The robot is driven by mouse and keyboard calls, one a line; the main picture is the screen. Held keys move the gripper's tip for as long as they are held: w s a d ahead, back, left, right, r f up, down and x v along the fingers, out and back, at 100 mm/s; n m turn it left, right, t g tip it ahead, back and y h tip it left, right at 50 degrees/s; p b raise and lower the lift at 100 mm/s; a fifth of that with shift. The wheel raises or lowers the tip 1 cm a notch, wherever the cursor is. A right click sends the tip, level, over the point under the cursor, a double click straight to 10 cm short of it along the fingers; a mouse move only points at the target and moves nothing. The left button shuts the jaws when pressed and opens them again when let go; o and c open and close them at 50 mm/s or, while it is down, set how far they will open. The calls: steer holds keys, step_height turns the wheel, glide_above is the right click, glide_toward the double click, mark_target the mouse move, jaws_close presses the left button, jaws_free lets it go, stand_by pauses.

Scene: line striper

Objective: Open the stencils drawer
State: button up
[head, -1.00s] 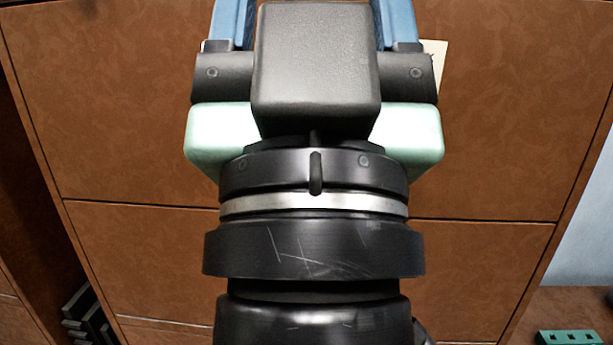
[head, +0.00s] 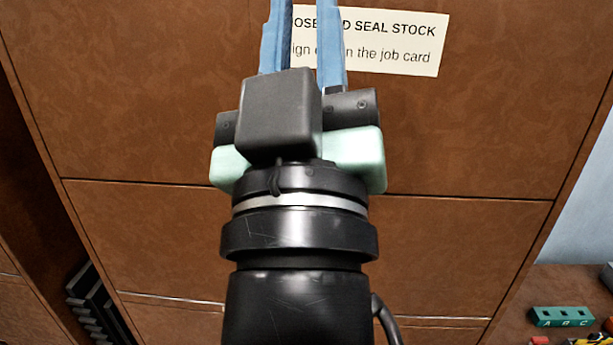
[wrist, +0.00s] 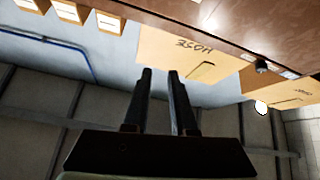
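A brown cabinet front (head: 455,130) fills the head view, with horizontal seams dividing it into panels. A lower panel (head: 440,250) lies between two seams; no handle or stencils label shows on it. My gripper (head: 302,40) is in front of the upper panel, its blue fingers running up past the top edge, so the tips are hidden there. In the wrist view the fingers of my gripper (wrist: 160,72) show dark, with a clear gap and nothing between them. Which panel is the stencils drawer cannot be told.
A paper label (head: 395,40) on the upper panel reads about seal stock. A green block (head: 562,317) with letters sits on a surface at lower right. Dark stacked parts (head: 90,300) are at lower left. The wrist view shows a cardboard box (wrist: 190,50) marked HOSE and a blue pipe (wrist: 50,42).

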steer(key=w+f+n+g, duration=0.25)
steer(key=f+n, duration=0.25)
steer(key=f, duration=0.6)
steer(key=w+a+f+n+g+h, duration=0.1)
steer(key=f+n+g, duration=0.3)
steer(key=f, duration=0.6)
steer(key=w+f+n+g, duration=0.25)
steer(key=f+n, duration=0.25)
steer(key=f, duration=0.6)
steer(key=shift+g, duration=0.3)
steer(key=w+p, duration=0.1)
steer(key=w, duration=0.3)
steer(key=w+f+p, duration=0.1)
steer(key=w+p, duration=0.1)
steer(key=w, duration=0.2)
steer(key=w+d+f+p, duration=0.1)
steer(key=w, duration=0.3)
steer(key=shift+f, duration=0.2)
jaws_close()
